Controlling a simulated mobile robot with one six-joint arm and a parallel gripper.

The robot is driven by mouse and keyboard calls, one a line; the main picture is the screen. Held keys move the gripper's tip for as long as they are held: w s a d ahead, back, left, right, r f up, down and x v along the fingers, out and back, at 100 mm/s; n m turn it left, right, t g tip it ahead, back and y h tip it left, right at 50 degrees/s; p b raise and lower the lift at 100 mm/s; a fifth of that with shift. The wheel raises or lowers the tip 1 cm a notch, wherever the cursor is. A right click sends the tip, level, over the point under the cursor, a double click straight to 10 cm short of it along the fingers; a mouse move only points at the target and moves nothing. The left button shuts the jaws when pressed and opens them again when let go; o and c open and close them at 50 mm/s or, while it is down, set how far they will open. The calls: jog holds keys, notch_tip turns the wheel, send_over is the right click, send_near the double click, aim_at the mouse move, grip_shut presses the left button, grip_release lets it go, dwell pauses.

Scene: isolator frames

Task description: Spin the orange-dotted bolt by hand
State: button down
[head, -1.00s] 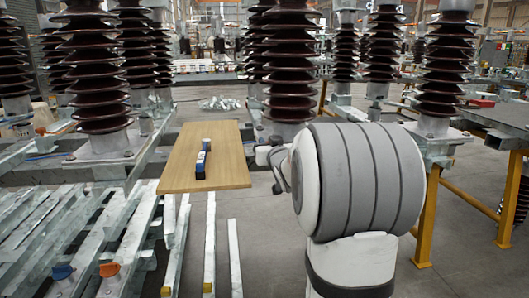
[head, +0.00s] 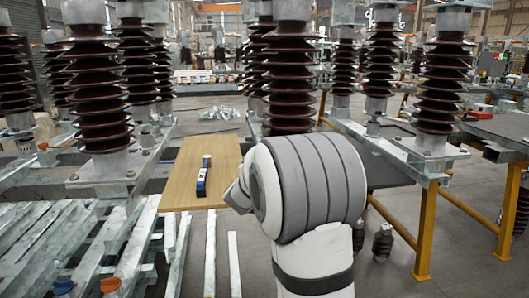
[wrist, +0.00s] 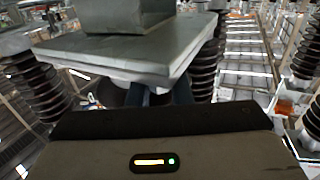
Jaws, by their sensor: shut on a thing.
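In the wrist view my gripper (wrist: 165,95) has its dark blue fingers close together below a grey metal plate (wrist: 150,47) with a block on top. The fingertips and what lies between them are hidden by the plate and my gripper's housing. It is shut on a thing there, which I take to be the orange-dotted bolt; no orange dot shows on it. In the head view my arm hides the gripper. An orange cap (head: 110,286) and a blue cap (head: 62,287) stand at the lower left there.
Brown ribbed insulators (head: 103,75) stand on steel frames. Steel bars (head: 130,235) lie at the left. A table with yellow legs (head: 424,230) stands at the right.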

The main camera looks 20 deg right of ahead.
jog(key=m+g+h+p, duration=0.1)
jog(key=p, duration=0.1)
jog(key=m+g+h+p, duration=0.1)
jog(key=g+p, duration=0.1)
jog(key=r+m+g+h+p, duration=0.1)
jog(key=p, duration=0.1)
jog(key=shift+w+a+m+h, duration=0.25)
jog(key=shift+m+h, duration=0.05)
jog(key=m+g+h+p, duration=0.1)
jog(key=g+p, duration=0.1)
jog(key=g, duration=0.1)
jog(key=m+g+p, duration=0.2)
jog(key=p, duration=0.1)
jog(key=shift+m+g+h, duration=0.3)
jog(key=shift+g+h, duration=0.1)
jog(key=m+g+p, duration=0.2)
jog(key=g, duration=0.1)
jog(key=m+g+p, duration=0.2)
jog(key=g, duration=0.1)
jog(key=shift+f+g, duration=0.2)
jog(key=shift+g, duration=0.2)
jog(key=shift+s+d+m+g+y+p, duration=0.1)
jog(key=shift+m+g+y+p, duration=0.4)
jog(key=shift+m+g, duration=0.7)
jog(key=shift+m+g+y+p, duration=0.45)
jog(key=shift+m+g, duration=0.45)
jog(key=shift+g, duration=0.6)
